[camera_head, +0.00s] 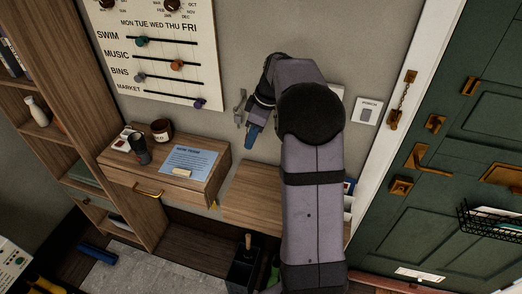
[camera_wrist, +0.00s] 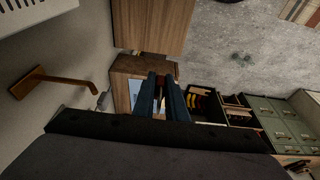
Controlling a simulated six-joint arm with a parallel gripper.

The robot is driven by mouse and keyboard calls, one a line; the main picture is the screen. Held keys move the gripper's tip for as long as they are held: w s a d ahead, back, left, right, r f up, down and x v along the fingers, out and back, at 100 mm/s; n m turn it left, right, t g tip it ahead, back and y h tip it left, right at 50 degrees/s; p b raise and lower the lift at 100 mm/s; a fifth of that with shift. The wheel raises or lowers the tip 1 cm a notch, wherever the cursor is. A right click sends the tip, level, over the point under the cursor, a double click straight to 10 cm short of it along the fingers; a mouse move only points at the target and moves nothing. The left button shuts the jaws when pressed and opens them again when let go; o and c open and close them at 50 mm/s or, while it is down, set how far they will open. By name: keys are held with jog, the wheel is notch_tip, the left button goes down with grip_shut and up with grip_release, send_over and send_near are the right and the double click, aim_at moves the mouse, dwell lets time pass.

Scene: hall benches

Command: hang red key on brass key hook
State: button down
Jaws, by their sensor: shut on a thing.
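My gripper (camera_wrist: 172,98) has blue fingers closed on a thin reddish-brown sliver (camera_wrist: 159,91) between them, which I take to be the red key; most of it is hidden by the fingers. In the head view my gripper (camera_head: 251,132) is in front of the wall, above the wooden bench, and the key cannot be made out there. The brass key hook (camera_wrist: 62,79) sticks out from the wall at the left of the wrist view, apart from the fingers. I cannot make it out in the head view, where my arm covers part of the wall.
A small grey metal piece (camera_head: 240,104) shows beside my gripper at the wall. The wooden drawer unit (camera_head: 120,171) at left carries a jar (camera_head: 161,130), a dark upright item (camera_head: 140,149) and a blue card (camera_head: 192,160). The bench (camera_head: 245,196) has bare wood. A green door (camera_head: 460,150) stands right.

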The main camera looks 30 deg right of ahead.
jog(key=shift+w+d+r, duration=0.1)
jog(key=shift+w+r, duration=0.05)
jog(key=shift+w, duration=0.1)
